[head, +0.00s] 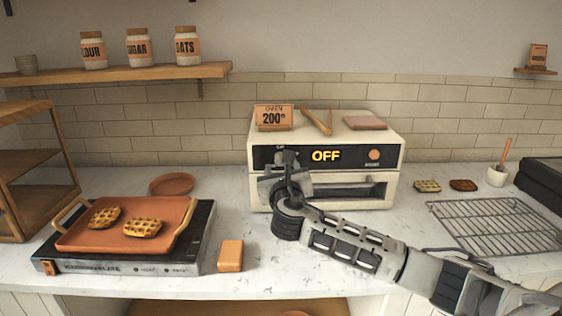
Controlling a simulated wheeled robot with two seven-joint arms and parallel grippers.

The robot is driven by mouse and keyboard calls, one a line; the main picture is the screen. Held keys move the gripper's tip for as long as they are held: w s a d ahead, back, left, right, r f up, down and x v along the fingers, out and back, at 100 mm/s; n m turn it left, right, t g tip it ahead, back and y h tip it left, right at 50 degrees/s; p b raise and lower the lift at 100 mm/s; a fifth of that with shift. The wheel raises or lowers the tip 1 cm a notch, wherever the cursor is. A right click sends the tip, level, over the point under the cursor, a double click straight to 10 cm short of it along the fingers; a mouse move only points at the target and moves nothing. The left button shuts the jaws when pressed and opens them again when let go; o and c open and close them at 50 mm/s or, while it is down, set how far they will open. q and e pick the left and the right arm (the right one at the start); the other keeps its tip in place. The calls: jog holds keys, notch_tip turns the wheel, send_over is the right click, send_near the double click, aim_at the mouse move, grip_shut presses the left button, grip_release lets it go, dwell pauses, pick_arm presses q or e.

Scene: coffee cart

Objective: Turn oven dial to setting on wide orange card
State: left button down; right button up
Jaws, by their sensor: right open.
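The white oven (397,178) stands on the counter against the tiled wall, and its black panel reads OFF in yellow. The wide orange card (273,118) stands on the oven's top left and reads "OVEN 200°". My right gripper (285,162) is open at the left part of the panel, in front of where a label shows. It covers what lies there, so I cannot make out the dial or whether the fingers touch it. A round orange button (375,154) is at the panel's right. My left gripper is not in view.
Wooden tongs (317,122) and a flat pinkish block (365,123) lie on the oven. A hot plate (130,263) carries an orange tray (90,240) with waffles. An orange block (230,255) lies beside it. A wire rack (500,226) lies at right.

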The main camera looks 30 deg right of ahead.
aim_at(280, 159)
jog(key=shift+x, duration=1.85)
jog(key=c, duration=1)
